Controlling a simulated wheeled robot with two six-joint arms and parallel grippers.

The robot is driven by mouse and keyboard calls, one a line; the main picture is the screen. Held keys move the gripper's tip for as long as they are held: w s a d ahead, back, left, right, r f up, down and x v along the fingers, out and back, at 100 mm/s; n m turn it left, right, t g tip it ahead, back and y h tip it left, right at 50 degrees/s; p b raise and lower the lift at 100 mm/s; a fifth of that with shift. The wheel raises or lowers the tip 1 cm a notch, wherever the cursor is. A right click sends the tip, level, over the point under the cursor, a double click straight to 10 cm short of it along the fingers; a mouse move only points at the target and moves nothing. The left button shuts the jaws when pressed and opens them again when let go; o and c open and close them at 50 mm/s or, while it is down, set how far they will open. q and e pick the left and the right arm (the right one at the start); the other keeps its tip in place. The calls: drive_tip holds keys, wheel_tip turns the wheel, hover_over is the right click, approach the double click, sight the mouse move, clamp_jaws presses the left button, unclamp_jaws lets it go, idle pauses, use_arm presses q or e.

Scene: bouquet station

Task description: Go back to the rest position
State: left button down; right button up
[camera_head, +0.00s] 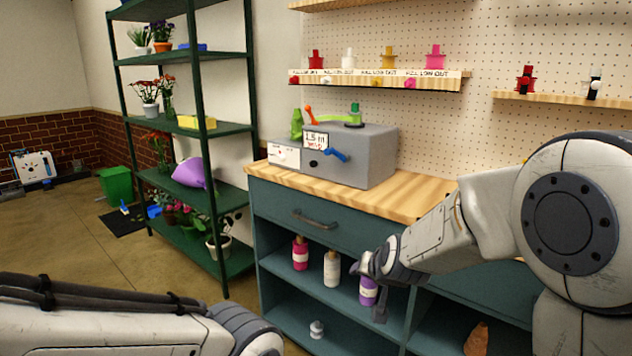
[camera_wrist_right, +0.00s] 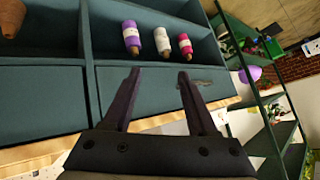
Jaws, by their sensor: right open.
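My right gripper (camera_head: 374,292) is in front of the teal cabinet (camera_head: 275,215), at the height of its open shelf. In the right wrist view the two dark fingers of the gripper (camera_wrist_right: 159,74) are apart with nothing between them. A purple bottle (camera_head: 368,296) stands on the shelf and is partly hidden by the gripper in the head view. The right wrist view shows the purple bottle (camera_wrist_right: 131,38) beyond the fingertips, apart from them. Part of my left arm crosses the lower left of the head view; its gripper is out of the picture.
A white bottle (camera_head: 332,268) and a pink bottle (camera_head: 300,254) stand beside the purple one. A grey machine (camera_head: 375,160) sits on the wooden countertop (camera_head: 415,200). A green rack (camera_head: 196,95) with plants stands left. Floor (camera_head: 60,235) is open at far left.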

drive_tip(key=s+d+f+n+g, duration=0.1)
drive_tip(key=s+d+f+g, duration=0.15)
drive_tip(key=s, duration=0.45)
drive_tip(key=s+d+f+n+g+h, duration=0.1)
drive_tip(key=s+d+f+g, duration=0.15)
drive_tip(key=s, duration=0.45)
drive_tip(key=s+d+f+n+g, duration=0.1)
drive_tip(key=s+d+f, duration=0.1)
drive_tip(key=s+f, duration=0.3)
drive_tip(key=s+a+r+n+g, duration=0.2)
drive_tip(key=s+a+r+n, duration=0.2)
drive_tip(key=s+a, duration=0.35)
drive_tip(key=s+a+r+n+g, duration=0.1)
drive_tip(key=s+a+r+n, duration=0.25)
drive_tip(key=s+a, duration=0.35)
wheel_tip(320, 180, up, 20)
drive_tip(key=s+d+p, duration=0.1)
drive_tip(key=p, duration=2)
drive_tip(key=shift+r+y, duration=0.25)
drive_tip(key=shift+y, duration=0.15)
